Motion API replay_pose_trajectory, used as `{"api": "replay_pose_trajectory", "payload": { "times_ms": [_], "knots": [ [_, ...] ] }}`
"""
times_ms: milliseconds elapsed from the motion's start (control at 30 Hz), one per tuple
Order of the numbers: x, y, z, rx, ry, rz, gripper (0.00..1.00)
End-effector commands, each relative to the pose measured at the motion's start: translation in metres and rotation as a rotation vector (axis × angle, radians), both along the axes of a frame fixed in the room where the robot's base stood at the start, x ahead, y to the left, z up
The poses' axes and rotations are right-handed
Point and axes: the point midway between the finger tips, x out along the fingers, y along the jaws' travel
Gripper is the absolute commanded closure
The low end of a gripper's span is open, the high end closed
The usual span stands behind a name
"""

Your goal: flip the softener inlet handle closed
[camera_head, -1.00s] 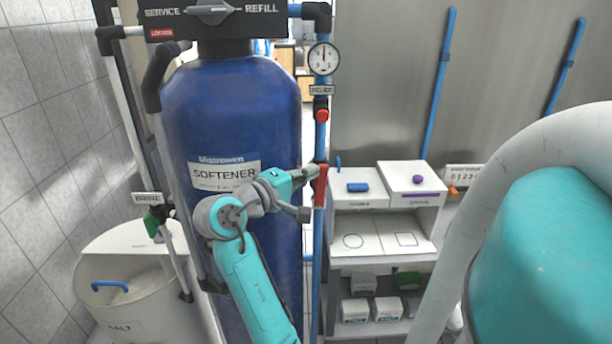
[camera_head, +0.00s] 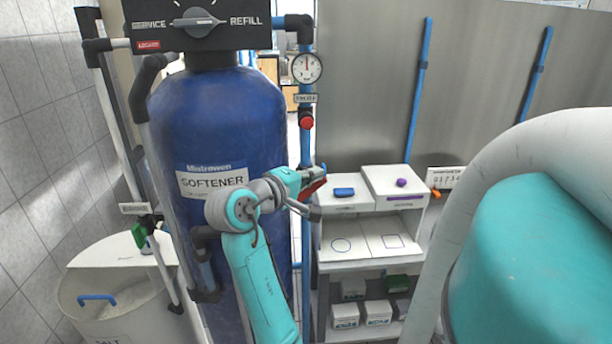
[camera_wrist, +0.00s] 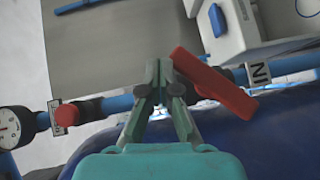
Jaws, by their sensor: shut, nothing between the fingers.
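The softener inlet handle is a red lever (camera_head: 314,188) on the blue vertical pipe beside the blue softener tank (camera_head: 225,125). It sits at a slant across the pipe, neither along it nor square to it. In the wrist view the red lever (camera_wrist: 213,86) slants down to the right, just right of my fingertips. My gripper (camera_head: 320,172) is shut and empty; its fingers (camera_wrist: 158,72) lie against or very close to the lever's free end. I cannot tell whether they touch. The valve body is partly hidden behind the lever and gripper.
A pressure gauge (camera_head: 306,68) and red knob (camera_head: 306,122) are higher on the pipe. A white shelf unit (camera_head: 366,250) stands right of it. A white salt bin (camera_head: 120,300) is at lower left. A grey panel (camera_head: 480,70) stands behind.

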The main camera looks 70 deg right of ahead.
Motion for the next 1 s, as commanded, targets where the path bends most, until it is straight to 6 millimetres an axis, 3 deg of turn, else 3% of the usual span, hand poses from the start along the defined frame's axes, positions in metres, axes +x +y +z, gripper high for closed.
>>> {"api": "replay_pose_trajectory", "payload": {
  "times_ms": [433, 1000],
  "knots": [
    [-0.020, -0.008, -0.009, 0.000, 0.001, 0.000, 1.00],
    [-0.028, -0.012, -0.016, 0.080, -0.193, 0.000, 1.00]
  ]
}}
